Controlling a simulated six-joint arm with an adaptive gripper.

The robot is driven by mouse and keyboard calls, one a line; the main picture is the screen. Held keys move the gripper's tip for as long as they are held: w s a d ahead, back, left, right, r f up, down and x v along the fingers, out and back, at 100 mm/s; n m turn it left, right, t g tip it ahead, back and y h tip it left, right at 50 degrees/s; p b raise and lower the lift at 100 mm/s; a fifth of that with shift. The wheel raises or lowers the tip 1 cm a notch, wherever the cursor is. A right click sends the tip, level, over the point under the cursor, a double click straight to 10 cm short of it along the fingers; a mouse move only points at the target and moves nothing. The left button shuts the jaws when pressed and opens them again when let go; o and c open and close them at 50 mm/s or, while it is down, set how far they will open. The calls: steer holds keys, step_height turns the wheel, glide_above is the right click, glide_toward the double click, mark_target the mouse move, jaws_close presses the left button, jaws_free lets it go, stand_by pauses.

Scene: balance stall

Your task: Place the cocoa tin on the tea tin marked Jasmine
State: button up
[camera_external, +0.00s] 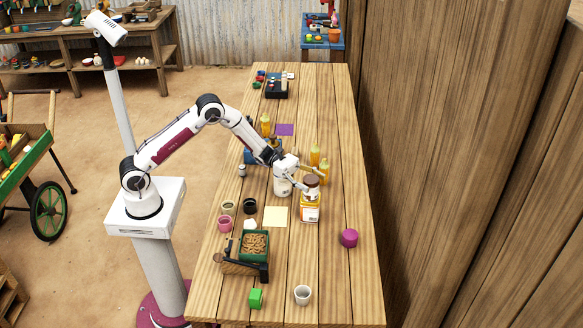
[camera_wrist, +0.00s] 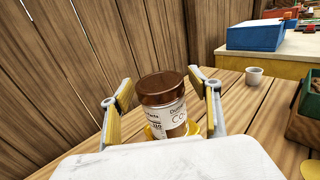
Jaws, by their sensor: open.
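The cocoa tin (camera_wrist: 165,108) has a brown lid and a white label and stands upright between my gripper's fingers in the wrist view. It also shows in the external view (camera_external: 312,182), on top of a yellow-orange tin with a white label (camera_external: 310,212). A yellow rim (camera_wrist: 152,132) shows under the cocoa tin in the wrist view. I cannot read the lower tin's marking, so I cannot tell whether it is Jasmine. My gripper (camera_wrist: 163,92) is open, one finger on each side of the cocoa tin, with a visible gap at the left finger.
A magenta ball (camera_external: 349,238) lies at front right. A pale yellow square (camera_external: 275,216) and a dark cup (camera_external: 249,205) are to the left. A green-lined box (camera_external: 255,245) and white cup (camera_external: 302,295) are nearer the front.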

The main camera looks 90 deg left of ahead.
steer(key=shift+r, duration=0.2)
steer(key=v, duration=1.2)
stand_by(0.7)
steer(key=w+r+n+y, duration=0.4)
steer(key=r+n+y, duration=0.4)
steer(key=r+n, duration=0.25)
steer(key=s+r+n+y, duration=0.5)
steer(key=s+r+n, duration=0.15)
steer(key=n, duration=0.65)
steer(key=s+d+f+n+g, duration=0.2)
steer(key=s+d+n, duration=0.2)
steer(key=s, duration=0.7)
steer(key=s+d+f+n+g+h, duration=0.1)
steer(key=s+d+f+n+g, duration=0.1)
steer(key=s+d+n, duration=0.3)
steer(key=s+d+f+n+g, duration=0.2)
steer(key=s+d+n+g, duration=0.2)
steer(key=s+n, duration=0.7)
steer(key=s, duration=0.8)
steer(key=shift+d, duration=0.3)
